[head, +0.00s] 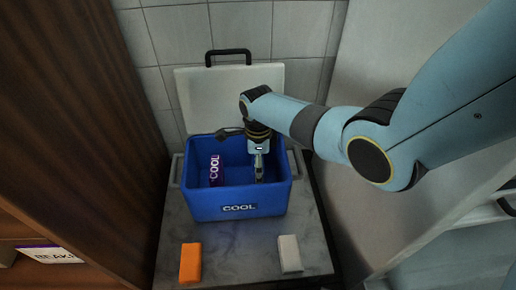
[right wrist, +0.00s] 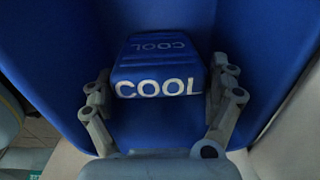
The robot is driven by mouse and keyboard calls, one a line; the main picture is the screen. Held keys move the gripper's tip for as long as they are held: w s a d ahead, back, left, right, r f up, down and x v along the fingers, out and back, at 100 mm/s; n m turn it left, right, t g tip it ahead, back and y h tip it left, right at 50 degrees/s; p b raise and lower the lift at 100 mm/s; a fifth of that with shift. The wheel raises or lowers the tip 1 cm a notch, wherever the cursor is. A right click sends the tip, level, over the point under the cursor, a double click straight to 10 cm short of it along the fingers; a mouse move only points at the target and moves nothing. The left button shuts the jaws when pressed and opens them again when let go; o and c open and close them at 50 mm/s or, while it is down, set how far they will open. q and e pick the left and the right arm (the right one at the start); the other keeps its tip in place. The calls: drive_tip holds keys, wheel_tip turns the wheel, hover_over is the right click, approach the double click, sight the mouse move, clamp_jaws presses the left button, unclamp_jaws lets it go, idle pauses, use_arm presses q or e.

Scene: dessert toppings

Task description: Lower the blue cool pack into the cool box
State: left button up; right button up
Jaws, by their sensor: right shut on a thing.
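The blue cool box (head: 238,207) stands open on a grey stone-look top, with a COOL label on its front. My right gripper (head: 259,172) reaches down inside it, right of the middle. In the right wrist view the blue cool pack (right wrist: 158,73), with white COOL lettering, sits between the two fingers of my right gripper, which is shut on it. Blue box walls surround it there. In the head view the pack is hard to make out against the blue box. I cannot tell whether it touches the box floor. My left gripper is not in view.
A purple item lettered COOL (head: 214,168) stands inside the box at the left. The white lid (head: 215,97) is raised at the back. An orange block (head: 190,263) and a pale grey block (head: 290,254) lie in front. A brown wooden panel (head: 95,110) closes off the left.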

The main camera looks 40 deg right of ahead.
drive_tip(key=o, duration=1.4)
drive_tip(key=shift+r, duration=0.1)
